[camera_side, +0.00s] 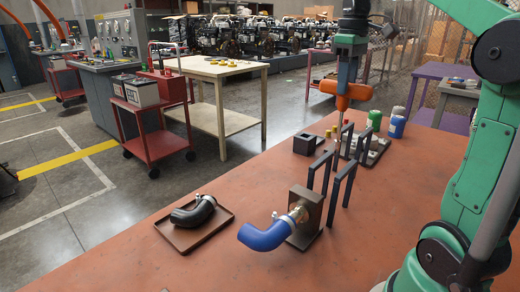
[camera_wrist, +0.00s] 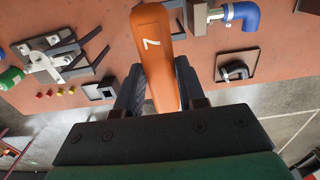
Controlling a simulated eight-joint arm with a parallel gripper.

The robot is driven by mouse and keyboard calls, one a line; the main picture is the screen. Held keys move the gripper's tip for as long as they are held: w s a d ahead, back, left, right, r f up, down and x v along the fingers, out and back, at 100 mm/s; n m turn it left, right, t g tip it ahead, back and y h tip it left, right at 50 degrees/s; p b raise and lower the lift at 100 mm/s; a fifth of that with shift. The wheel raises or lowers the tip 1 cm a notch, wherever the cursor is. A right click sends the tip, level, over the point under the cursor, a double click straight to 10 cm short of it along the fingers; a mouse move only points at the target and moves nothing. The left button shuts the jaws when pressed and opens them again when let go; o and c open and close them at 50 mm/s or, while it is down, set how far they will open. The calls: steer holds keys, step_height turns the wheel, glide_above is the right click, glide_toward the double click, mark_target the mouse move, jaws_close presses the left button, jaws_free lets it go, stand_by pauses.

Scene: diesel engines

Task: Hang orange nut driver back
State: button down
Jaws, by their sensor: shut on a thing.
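The orange nut driver (camera_side: 346,92) is in my gripper (camera_side: 350,74), which is shut on its handle and holds it above the far part of the bench. Its thin shaft points down toward the dark hanging rack (camera_side: 334,188). In the side view the shaft's lower end overlaps the rack, and I cannot tell whether they touch.
A blue elbow hose (camera_side: 262,238) on a brown block stands in front of the rack. A black hose (camera_side: 193,212) lies in a brown tray (camera_side: 170,238).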

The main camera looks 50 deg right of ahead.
mark_target(338, 141)
steer(key=shift+f, duration=7.3)
steer(key=shift+c, duration=0.4)
jaws_free()
steer(key=shift+r, duration=0.1)
steer(key=shift+r, duration=1.65)
steer(key=shift+r, duration=3)
